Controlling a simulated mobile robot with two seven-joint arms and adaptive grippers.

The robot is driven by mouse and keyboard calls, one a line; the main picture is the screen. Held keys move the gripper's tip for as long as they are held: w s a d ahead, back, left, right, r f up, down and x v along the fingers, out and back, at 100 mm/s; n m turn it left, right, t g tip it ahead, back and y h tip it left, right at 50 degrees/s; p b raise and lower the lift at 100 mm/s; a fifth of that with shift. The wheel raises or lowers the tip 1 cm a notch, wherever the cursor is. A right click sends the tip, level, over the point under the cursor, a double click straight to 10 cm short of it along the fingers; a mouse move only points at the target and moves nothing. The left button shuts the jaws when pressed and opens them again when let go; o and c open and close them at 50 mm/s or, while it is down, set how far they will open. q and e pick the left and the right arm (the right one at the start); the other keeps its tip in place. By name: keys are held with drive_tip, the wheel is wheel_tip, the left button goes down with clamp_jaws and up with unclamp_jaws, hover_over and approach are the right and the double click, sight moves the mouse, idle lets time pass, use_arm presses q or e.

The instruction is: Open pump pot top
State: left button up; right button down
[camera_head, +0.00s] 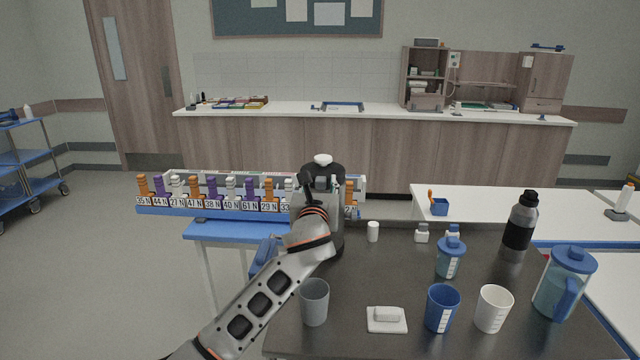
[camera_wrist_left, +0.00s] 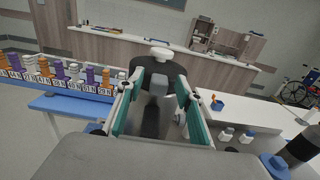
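The pump pot (camera_head: 335,236) stands at the left back edge of the dark table, with a black top and a white round button (camera_head: 323,159). In the left wrist view its dark top (camera_wrist_left: 172,73) and white button (camera_wrist_left: 160,54) are straight ahead. My left gripper (camera_head: 320,188) is in front of the pot's upper part and hides much of it. In the wrist view the gripper (camera_wrist_left: 160,86) has its green-padded fingers spread either side of the pot's grey spout part. I cannot tell whether they touch it. The top looks closed. My right gripper is not in view.
The dark table (camera_head: 385,275) holds a grey cup (camera_head: 314,301), a blue cup (camera_head: 442,307), a white cup (camera_head: 493,308), a blue-lidded pitcher (camera_head: 565,282), a black bottle (camera_head: 519,226) and a soap dish (camera_head: 387,320). A numbered rack (camera_head: 215,206) is behind left.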

sight(321, 174)
use_arm(q)
clamp_jaws()
drive_tip(key=shift+r, duration=0.15)
drive_tip(key=shift+w+r+g, duration=0.2)
drive_tip(key=shift+r+g, duration=0.3)
drive_tip(key=shift+r, duration=0.15)
drive_tip(key=r+g, duration=0.1)
drive_tip(key=w+r+g, duration=0.1)
drive_tip(key=r, duration=0.1)
drive_tip(key=w+r+g, duration=0.1)
drive_tip(key=shift+r, duration=0.2)
drive_tip(key=shift+w+r+g, duration=1.25)
drive_tip(key=shift+r+g, duration=0.25)
drive_tip(key=shift+r, duration=0.05)
drive_tip(key=shift+s+f, duration=0.1)
